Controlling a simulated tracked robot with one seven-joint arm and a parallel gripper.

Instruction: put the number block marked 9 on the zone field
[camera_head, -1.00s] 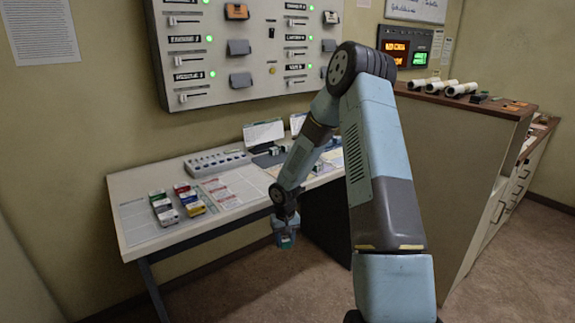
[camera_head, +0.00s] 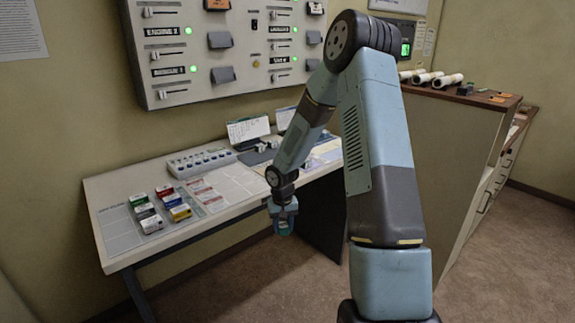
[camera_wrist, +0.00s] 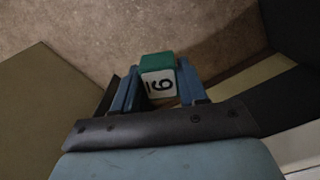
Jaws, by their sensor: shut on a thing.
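My gripper (camera_head: 283,212) is shut on a number block (camera_wrist: 159,83) and holds it in the air in front of the desk's front edge. In the wrist view, between the fingers of my gripper (camera_wrist: 160,92), the block shows a green side and a white face. The face bears a dark sideways figure with a bar beside it; it reads as 9 or 6. Printed fields (camera_head: 203,191) lie flat on the desk (camera_head: 112,192); their lettering is too small to tell which is the zone field.
Several coloured blocks (camera_head: 146,210) stand in two rows on the desk's left part. A grey button strip (camera_head: 203,161) lies behind the printed fields. A wall panel (camera_head: 200,70) hangs above. A tall cabinet (camera_head: 455,150) stands at the right, with white rolls (camera_head: 447,81) on top.

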